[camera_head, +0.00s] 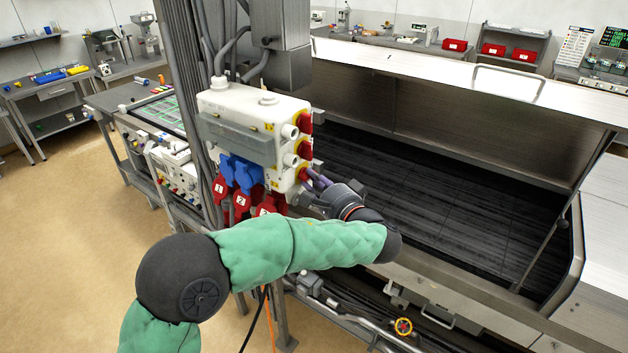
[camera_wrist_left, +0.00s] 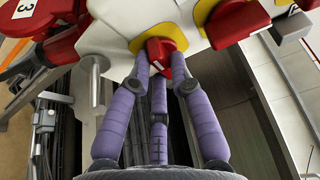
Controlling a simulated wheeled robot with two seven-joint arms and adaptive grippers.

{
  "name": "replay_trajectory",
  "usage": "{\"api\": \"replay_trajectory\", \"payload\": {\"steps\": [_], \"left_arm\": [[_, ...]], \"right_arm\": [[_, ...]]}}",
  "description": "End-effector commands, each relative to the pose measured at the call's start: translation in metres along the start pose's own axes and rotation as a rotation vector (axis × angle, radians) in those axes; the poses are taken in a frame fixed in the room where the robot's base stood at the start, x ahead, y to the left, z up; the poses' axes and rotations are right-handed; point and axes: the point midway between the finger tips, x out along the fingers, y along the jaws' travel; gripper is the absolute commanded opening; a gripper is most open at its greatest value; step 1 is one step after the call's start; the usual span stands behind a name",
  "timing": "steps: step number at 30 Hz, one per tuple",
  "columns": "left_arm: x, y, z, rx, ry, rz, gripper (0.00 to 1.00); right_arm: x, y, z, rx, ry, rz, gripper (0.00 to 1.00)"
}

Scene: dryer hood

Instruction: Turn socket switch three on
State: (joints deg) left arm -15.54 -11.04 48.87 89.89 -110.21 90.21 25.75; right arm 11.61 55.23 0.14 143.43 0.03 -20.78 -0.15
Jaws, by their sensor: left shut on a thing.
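The white socket box (camera_head: 232,103) is mounted on the column, with red rotary switches on yellow plates along its right side. Red sockets numbered 1, 2 and 3 (camera_head: 266,206) hang at its underside. My left gripper (camera_head: 312,178) is at the lowest red switch, at the box's lower right. In the left wrist view, its purple fingers (camera_wrist_left: 159,75) are closed around the red switch knob (camera_wrist_left: 160,47), which stands on a yellow plate. The fingers partly cover the knob. The red socket marked 3 (camera_wrist_left: 28,10) shows at the upper left there.
Another red switch (camera_wrist_left: 233,20) sits close to the right of the gripped one in the left wrist view. Blue sockets (camera_head: 243,174) are on the box front. The open metal hood (camera_head: 470,125) stands right of the box.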

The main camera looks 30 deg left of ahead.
Motion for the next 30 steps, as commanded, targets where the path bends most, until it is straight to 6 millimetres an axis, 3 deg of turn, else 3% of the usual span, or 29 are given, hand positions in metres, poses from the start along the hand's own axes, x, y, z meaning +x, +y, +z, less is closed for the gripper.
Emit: {"api": "replay_trajectory", "payload": {"steps": [14,30], "left_arm": [[-0.001,-0.007,0.001,0.378,0.002,0.157,0.00],[-0.001,-0.013,0.000,0.854,0.001,0.355,0.00]], "right_arm": [[-0.042,-0.015,0.002,0.000,0.000,0.000,0.40],[-0.108,-0.039,0.004,0.000,0.000,0.000,0.40]]}}
